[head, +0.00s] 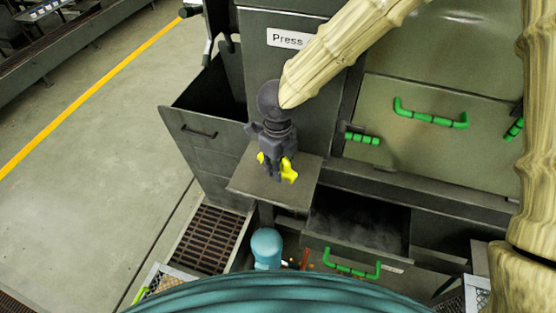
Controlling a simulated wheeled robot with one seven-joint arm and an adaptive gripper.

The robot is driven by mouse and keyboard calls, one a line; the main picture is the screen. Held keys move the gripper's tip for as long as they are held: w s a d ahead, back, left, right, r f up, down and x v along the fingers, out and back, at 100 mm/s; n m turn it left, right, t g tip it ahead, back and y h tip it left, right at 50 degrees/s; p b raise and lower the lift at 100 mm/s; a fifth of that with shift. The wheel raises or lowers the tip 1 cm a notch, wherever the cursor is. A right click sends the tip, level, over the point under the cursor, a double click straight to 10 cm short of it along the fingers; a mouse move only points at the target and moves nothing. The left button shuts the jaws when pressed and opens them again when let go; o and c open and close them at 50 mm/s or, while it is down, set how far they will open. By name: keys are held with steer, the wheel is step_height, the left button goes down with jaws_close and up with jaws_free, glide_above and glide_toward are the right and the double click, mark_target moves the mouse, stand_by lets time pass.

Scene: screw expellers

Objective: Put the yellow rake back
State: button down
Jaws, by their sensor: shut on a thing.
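My gripper (275,163) is dark grey and points down over a flat grey shelf (243,186) at the front of the press. It is shut on the yellow rake. Yellow parts of the rake (289,172) show at and beside the fingertips, just above or on the shelf; I cannot tell which. Much of the rake is hidden by the gripper and its shape is hard to make out.
A dark open bin (205,135) stands left of the shelf. An open drawer (355,222) with a green handle (352,270) lies below right. Green handles (430,118) sit on the machine panel. A floor grate (208,238) is below left. The floor at left is clear.

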steer(key=shift+w+f+p, duration=0.1)
steer(key=shift+w+p, duration=0.4)
steer(key=shift+w, duration=1)
steer(key=shift+w+f+p, duration=0.1)
steer(key=shift+f+p, duration=0.7)
steer(key=shift+f, duration=1.05)
steer(key=shift+f, duration=0.15)
steer(key=c, duration=1.2)
jaws_free()
steer(key=shift+c, duration=0.2)
step_height(320, 180, up, 12)
steer(key=b, duration=0.2)
steer(key=shift+r+b, duration=0.2)
steer(key=shift+b, duration=0.2)
